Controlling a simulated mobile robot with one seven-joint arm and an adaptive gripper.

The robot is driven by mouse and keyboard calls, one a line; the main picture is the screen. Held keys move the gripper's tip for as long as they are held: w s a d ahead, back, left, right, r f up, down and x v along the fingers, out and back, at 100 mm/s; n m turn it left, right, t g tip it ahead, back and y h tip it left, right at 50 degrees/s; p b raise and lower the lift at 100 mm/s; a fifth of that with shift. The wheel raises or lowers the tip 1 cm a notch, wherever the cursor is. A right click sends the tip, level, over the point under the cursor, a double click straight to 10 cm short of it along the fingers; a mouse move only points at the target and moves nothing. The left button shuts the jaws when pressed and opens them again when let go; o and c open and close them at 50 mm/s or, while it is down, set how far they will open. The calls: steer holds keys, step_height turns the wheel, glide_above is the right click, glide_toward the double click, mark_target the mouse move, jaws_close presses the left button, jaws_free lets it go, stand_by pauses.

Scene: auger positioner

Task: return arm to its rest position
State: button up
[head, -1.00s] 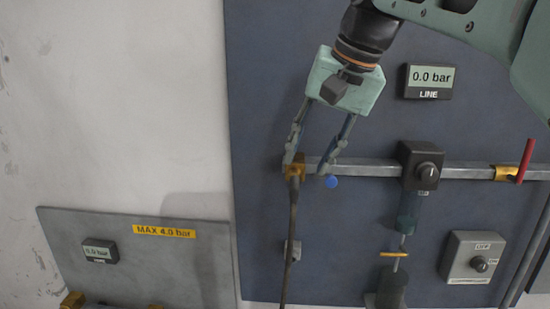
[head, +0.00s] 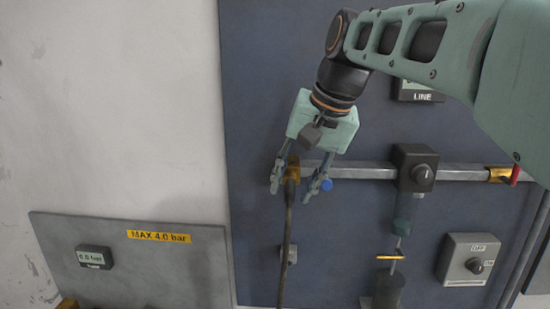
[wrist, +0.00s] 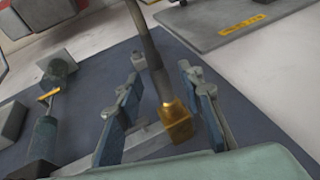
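My gripper (head: 296,186) is in front of the blue panel, near the left end of the horizontal grey pipe. Its fingers are spread, one on each side of the brass fitting (head: 292,168) at the pipe's end. The fitting also shows in the wrist view (wrist: 174,122), between my fingers, with gaps visible beside it. A dark hose (head: 287,245) hangs down from the fitting.
A black regulator (head: 412,167) sits on the pipe. A red-handled brass valve (head: 500,175) is farther right. A switch box (head: 468,258) is below. A grey panel (head: 125,275) with a yellow label and a gauge stands at lower left. My arm partly covers the LINE display (head: 418,95).

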mark_target(290, 199)
steer(key=shift+w+r, duration=0.3)
steer(key=shift+r, duration=0.2)
steer(key=v, duration=0.8)
steer(key=x, duration=0.9)
steer(key=shift+s+f, duration=0.1)
steer(key=shift+f, duration=0.15)
steer(key=s+b, duration=0.2)
steer(key=s, duration=0.1)
steer(key=shift+s+r, duration=0.2)
steer(key=shift+s, duration=0.15)
steer(key=s+b, duration=0.3)
steer(key=s, duration=0.3)
steer(key=s+d+f+h+p, duration=0.1)
steer(key=s+d+f, duration=0.2)
steer(key=f, duration=0.3)
steer(key=s+d+f+t+h+p, duration=0.1)
steer(key=s+d+f, duration=0.2)
steer(key=d+f, duration=0.2)
steer(key=s+d+f+n+h+p, duration=0.1)
steer(key=s+d+f, duration=0.2)
steer(key=f, duration=0.3)
steer(key=shift+s+d+f+t, duration=0.3)
steer(key=shift+d+f+t, duration=0.1)
steer(key=shift+d, duration=0.3)
